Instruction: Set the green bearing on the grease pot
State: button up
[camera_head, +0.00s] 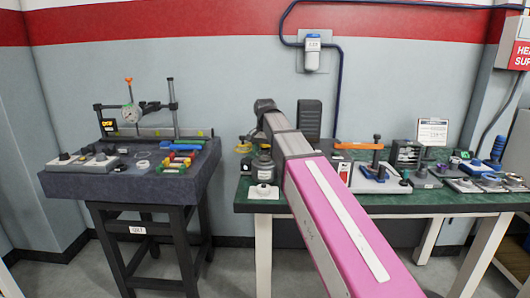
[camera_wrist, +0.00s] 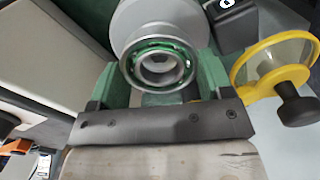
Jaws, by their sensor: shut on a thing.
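The green bearing (camera_wrist: 180,48), a metal ring with a green band inside, is between the green fingers of my gripper (camera_wrist: 158,82) in the wrist view. My gripper is shut on it. A round light grey body, apparently the grease pot (camera_wrist: 130,22), shows just beyond the bearing and is partly covered by it. I cannot tell whether the two touch. In the head view, a dark jar with a pale label (camera_head: 263,170), likely the same pot, stands at the bench's left end beside my arm. The bearing cannot be made out there.
A yellow-rimmed clear cup with a black knob (camera_wrist: 244,72) is close right of my gripper in the wrist view. The green bench (camera_head: 440,202) carries several tools to the right. A separate dark stand (camera_head: 110,184) with a dial gauge is at left, across a gap.

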jog(key=shift+f, duration=0.55)
dwell(0.4)
jog(key=o, duration=1.1)
jog(key=shift+r, duration=4)
